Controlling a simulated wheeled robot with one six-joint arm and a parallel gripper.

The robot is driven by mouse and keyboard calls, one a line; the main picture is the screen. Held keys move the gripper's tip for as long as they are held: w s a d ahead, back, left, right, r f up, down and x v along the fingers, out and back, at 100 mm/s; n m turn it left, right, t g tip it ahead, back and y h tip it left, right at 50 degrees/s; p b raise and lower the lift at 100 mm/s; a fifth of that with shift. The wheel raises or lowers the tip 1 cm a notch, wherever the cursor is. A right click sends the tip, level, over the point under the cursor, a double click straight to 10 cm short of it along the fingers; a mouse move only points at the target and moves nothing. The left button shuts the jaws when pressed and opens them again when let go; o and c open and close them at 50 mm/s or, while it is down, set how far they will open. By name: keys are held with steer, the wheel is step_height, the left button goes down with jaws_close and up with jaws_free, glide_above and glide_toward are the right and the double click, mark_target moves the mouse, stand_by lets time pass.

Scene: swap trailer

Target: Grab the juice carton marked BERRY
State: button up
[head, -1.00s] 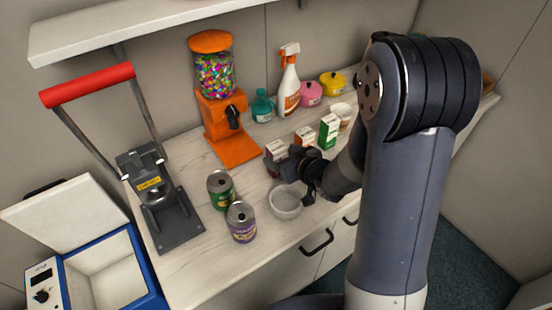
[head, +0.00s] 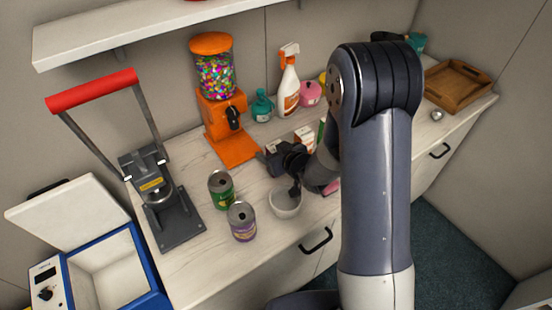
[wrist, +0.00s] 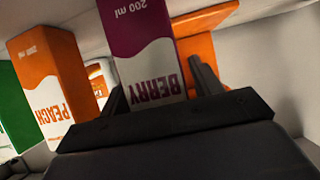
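The BERRY juice carton (wrist: 152,62) is purple and white and stands out in the middle of the wrist view, its lettering upside down. My gripper (wrist: 160,88) is open, with one finger on each side of the carton. A narrow gap shows between the carton and the right finger; contact at the left finger is unclear. In the head view my gripper (head: 276,161) is low at the cartons, and the BERRY carton is mostly hidden behind it. An orange PEACH carton (wrist: 50,82) stands to the left in the wrist view, with a green carton (wrist: 12,115) beyond it.
In the head view a white bowl (head: 285,204) and two cans, green (head: 221,190) and purple (head: 242,222), stand in front. An orange candy dispenser (head: 229,115) stands behind. A wooden tray (head: 458,86) is far right.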

steer(key=c, duration=0.9)
